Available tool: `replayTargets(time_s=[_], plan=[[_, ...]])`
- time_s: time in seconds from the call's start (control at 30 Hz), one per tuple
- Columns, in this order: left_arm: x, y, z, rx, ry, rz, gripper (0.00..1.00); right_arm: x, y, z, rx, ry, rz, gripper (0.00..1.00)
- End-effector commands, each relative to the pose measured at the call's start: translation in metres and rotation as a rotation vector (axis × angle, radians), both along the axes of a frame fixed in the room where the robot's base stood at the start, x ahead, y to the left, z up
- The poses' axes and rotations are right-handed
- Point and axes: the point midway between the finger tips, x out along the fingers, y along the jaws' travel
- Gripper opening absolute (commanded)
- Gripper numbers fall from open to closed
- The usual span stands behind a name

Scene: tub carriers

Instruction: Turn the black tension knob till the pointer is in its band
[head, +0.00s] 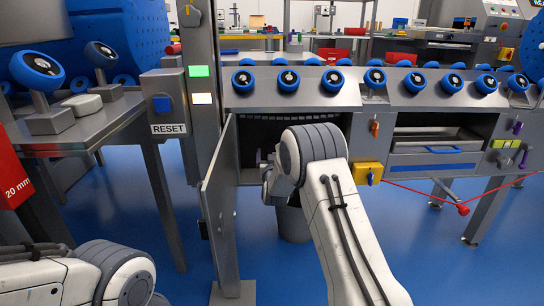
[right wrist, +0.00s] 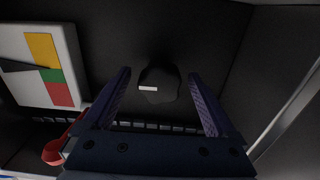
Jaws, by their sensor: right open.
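The black tension knob (right wrist: 160,92) with a white mark shows in the right wrist view, on the dark back wall. It lies between the two fingers of my open right gripper (right wrist: 160,74) as seen from the wrist; I see no contact. The mark lies about level. A white gauge plate (right wrist: 14,42) at upper left carries yellow, green (right wrist: 53,76) and red bands. Its dark pointer (right wrist: 16,66) points right, its tip near where yellow meets green. In the head view my right gripper (head: 268,178) is inside the open cabinet, mostly hidden by my wrist. My left gripper is out of view.
The open cabinet door (head: 219,190) stands just left of my right arm. A red ball-ended part (right wrist: 54,152) shows low left in the wrist view. A yellow switch box (head: 368,174) and a red cord with a ball (head: 463,209) are to the right.

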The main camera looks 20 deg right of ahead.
Motion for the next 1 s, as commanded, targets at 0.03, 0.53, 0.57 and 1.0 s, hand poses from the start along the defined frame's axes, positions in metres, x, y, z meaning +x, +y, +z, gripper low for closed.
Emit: replayTargets(time_s=[0.03, 0.53, 0.57, 1.0], plan=[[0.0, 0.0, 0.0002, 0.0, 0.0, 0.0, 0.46, 0.0, -0.0001, 0.0, 0.0, 0.0, 0.0, 0.92], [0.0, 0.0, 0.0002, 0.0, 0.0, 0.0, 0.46, -0.0006, -0.001, -0.0003, 0.007, -0.001, -0.001, 0.06], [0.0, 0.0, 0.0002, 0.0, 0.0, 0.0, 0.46, -0.0006, -0.001, -0.0003, 0.011, -0.002, -0.002, 0.06], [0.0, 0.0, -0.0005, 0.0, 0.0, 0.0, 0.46, -0.0005, 0.0001, -0.0006, 0.243, -0.069, -0.002, 0.06]])
